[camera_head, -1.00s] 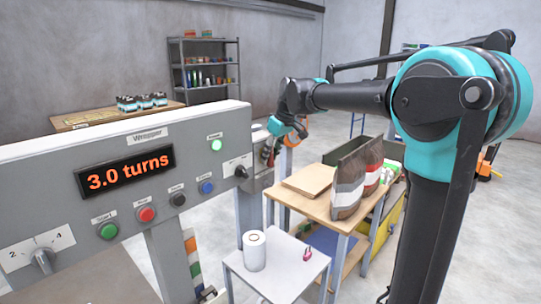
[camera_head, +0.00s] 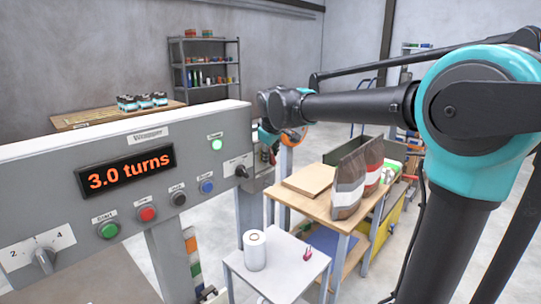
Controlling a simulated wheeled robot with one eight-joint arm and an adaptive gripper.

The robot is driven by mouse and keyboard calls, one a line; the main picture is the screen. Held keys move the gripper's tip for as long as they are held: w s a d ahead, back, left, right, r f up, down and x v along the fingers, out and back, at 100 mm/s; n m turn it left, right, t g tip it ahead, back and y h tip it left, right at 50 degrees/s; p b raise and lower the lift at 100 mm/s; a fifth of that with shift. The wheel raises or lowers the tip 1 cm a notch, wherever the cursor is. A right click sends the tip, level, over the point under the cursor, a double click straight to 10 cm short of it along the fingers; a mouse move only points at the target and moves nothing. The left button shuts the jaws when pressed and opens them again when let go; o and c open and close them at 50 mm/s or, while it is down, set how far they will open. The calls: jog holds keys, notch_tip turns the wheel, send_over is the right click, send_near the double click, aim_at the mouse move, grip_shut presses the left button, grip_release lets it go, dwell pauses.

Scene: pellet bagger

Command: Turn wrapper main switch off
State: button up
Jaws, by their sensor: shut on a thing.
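The wrapper panel (camera_head: 130,235) fills the left side, with a lit display reading 3.0 turns (camera_head: 124,173). At its right end is a grey box (camera_head: 262,178) with a small red part (camera_head: 272,158), which looks like the main switch. My gripper (camera_head: 268,152) is at this right end, over the red part and shut on it as far as I can tell. The fingers are small and partly hidden, and the switch's position does not show clearly. A green lamp (camera_head: 216,144) on the panel is lit.
A black selector knob (camera_head: 241,171) sits close left of my gripper. Below are green (camera_head: 109,230), red (camera_head: 148,214) and blue (camera_head: 207,186) buttons. A small white table (camera_head: 280,268) with a roll (camera_head: 254,250) and a wooden table (camera_head: 300,205) with bags (camera_head: 347,185) stand at right.

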jog(key=o, duration=0.8)
jog(key=v, duration=1.2)
jog(key=shift+r, duration=0.1)
